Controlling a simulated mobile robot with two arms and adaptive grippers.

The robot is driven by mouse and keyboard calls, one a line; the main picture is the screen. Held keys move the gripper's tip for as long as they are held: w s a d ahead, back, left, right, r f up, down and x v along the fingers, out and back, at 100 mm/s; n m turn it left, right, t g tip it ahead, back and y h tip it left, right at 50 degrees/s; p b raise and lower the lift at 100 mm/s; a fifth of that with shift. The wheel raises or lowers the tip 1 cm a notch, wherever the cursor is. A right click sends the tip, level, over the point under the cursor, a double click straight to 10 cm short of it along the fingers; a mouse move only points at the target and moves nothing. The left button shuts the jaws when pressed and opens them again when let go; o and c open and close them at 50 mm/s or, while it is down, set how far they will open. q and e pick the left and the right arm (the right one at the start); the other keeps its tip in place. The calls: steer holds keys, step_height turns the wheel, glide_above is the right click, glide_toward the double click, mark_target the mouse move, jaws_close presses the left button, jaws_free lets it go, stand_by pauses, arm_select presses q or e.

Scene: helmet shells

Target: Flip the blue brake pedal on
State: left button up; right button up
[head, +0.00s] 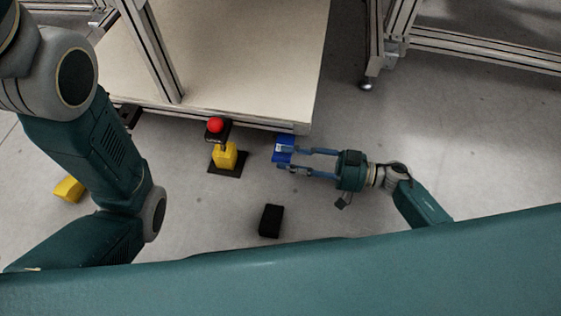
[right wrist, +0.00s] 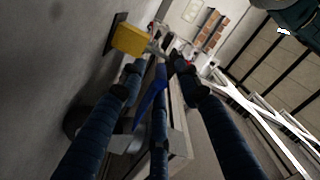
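The blue brake pedal (head: 282,147) is on the floor at the front right corner of the pale table, in the middle of the head view. My right gripper (head: 286,160) reaches in from the right with its fingertips right at the pedal. Its fingers are spread apart, so it is open. In the right wrist view, part of the blue pedal (right wrist: 150,99) shows between the spread fingers of the right gripper (right wrist: 155,72). I cannot tell whether a finger touches it. My left arm shows at the left of the head view, but its gripper is not in view.
A yellow block (head: 225,156) on a black base and a red button (head: 215,125) stand left of the pedal. The pale table (head: 240,60) is just behind. A black block (head: 271,220) and another yellow block (head: 69,189) lie on the floor. Floor at right is clear.

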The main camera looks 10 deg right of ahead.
steer(key=shift+b+x, duration=0.45)
steer(key=shift+x, duration=0.8)
